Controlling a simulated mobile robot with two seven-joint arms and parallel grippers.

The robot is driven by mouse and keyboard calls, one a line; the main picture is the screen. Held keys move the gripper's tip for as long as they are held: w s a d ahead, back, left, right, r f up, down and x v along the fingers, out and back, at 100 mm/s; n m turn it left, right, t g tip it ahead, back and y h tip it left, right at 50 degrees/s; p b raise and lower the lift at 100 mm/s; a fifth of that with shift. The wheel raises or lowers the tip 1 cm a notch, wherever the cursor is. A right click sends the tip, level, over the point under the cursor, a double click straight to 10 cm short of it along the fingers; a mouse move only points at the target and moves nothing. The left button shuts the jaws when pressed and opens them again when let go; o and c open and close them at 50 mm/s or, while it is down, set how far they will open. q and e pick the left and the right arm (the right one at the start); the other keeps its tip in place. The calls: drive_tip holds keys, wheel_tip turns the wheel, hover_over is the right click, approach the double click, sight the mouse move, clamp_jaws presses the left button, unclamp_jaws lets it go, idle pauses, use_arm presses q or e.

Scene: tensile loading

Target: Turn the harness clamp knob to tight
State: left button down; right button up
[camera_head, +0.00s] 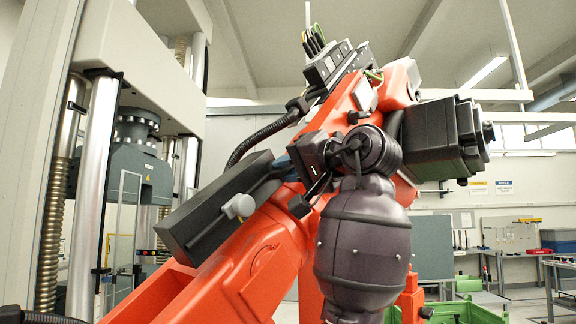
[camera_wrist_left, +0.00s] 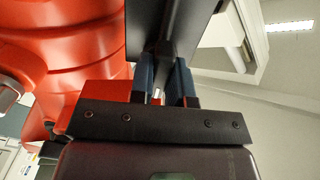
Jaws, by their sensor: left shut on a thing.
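My left gripper (camera_head: 280,168) reaches in from the dark rounded wrist of my arm, its fingers pointing left. In the left wrist view its two blue-grey fingers (camera_wrist_left: 172,78) are shut on a dark stem (camera_wrist_left: 167,50). The stem meets the end of a dark box (camera_head: 213,212), which also shows as a dark panel (camera_wrist_left: 158,16) in the wrist view. A light grey knob (camera_head: 240,207) sits at the box's near side. I cannot tell which part is the harness clamp knob, and no tight mark is readable. My right gripper is not in view.
A large orange robot arm (camera_head: 253,262) lies close below and beside the gripper. A black ribbed hose (camera_head: 262,137) loops above the box. A tall testing machine with steel columns (camera_head: 97,190) stands at left. Benches and green crates (camera_head: 462,310) stand at back right.

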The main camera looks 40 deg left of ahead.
use_arm(q)
drive_tip(key=m, duration=0.2)
drive_tip(key=shift+m, duration=0.3)
drive_tip(key=shift+m+p, duration=0.4)
drive_tip(key=shift+m, duration=0.7)
drive_tip(key=c, duration=1.4)
unclamp_jaws()
drive_tip(key=shift+o, duration=0.2)
drive_tip(key=shift+d, duration=0.15)
